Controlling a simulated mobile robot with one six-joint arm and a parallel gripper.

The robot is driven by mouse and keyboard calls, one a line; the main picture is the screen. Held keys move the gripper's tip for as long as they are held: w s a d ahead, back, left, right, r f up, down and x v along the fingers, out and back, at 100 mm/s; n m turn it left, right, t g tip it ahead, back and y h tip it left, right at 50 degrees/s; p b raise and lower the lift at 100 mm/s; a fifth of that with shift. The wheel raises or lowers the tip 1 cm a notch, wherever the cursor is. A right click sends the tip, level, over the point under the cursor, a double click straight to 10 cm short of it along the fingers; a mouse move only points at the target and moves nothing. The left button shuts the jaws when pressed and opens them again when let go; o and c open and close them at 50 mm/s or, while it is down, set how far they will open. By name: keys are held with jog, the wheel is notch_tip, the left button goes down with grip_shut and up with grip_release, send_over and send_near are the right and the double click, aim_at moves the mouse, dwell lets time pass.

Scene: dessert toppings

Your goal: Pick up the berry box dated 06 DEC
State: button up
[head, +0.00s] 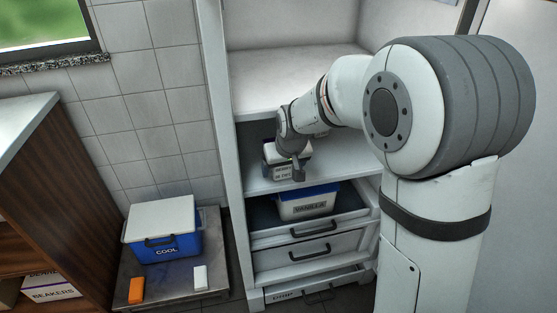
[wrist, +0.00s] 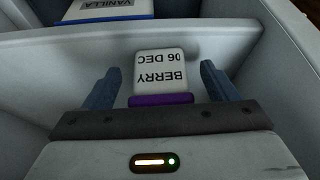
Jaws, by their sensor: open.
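The berry box (wrist: 160,75) shows upside down in the wrist view, with a white face reading BERRY 06 DEC and a purple strip along its near edge. In the head view the box (head: 283,172) stands on the cabinet shelf, partly hidden by my gripper (head: 290,164). My gripper (wrist: 160,82) is open, with one blue-grey finger on each side of the box. Gaps show between the fingers and the box, and I see no contact.
Below the shelf, an open drawer holds a VANILLA box (head: 308,203) with a blue rim. Cabinet side walls flank the shelf. At left, a blue COOL box (head: 165,243) with a white lid stands on a low platform (head: 185,297), behind small orange and white blocks.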

jog(key=shift+f, duration=0.45)
jog(key=shift+c, duration=0.2)
jog(key=shift+r, duration=0.1)
jog(key=c, duration=1.2)
